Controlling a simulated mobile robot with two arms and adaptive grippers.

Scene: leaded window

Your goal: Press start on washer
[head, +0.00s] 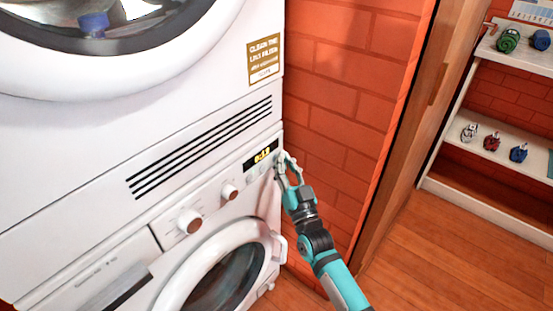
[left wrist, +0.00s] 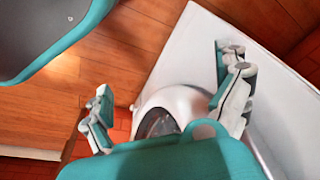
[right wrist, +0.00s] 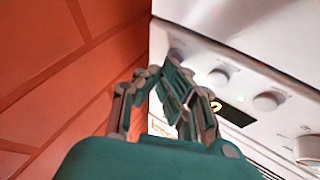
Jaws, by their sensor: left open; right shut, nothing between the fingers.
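The white washer (head: 205,255) is the lower machine. Its panel has a lit display (head: 262,154) with yellow digits and two knobs (head: 190,221). My right gripper (head: 286,160) is at the panel's right end, just right of the display, with its fingers closed and empty. In the right wrist view its fingertips (right wrist: 168,72) are close to the panel, near several round knobs or buttons (right wrist: 218,77). I cannot tell whether they touch, and the start button is not clearly identifiable. My left gripper (left wrist: 165,75) is open and empty, with the washer door (left wrist: 160,122) showing beyond it.
Another white machine (head: 120,110) with a round door sits above the washer. A red brick wall (head: 340,90) stands close on the right. Wooden floor (head: 430,250) is clear at lower right.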

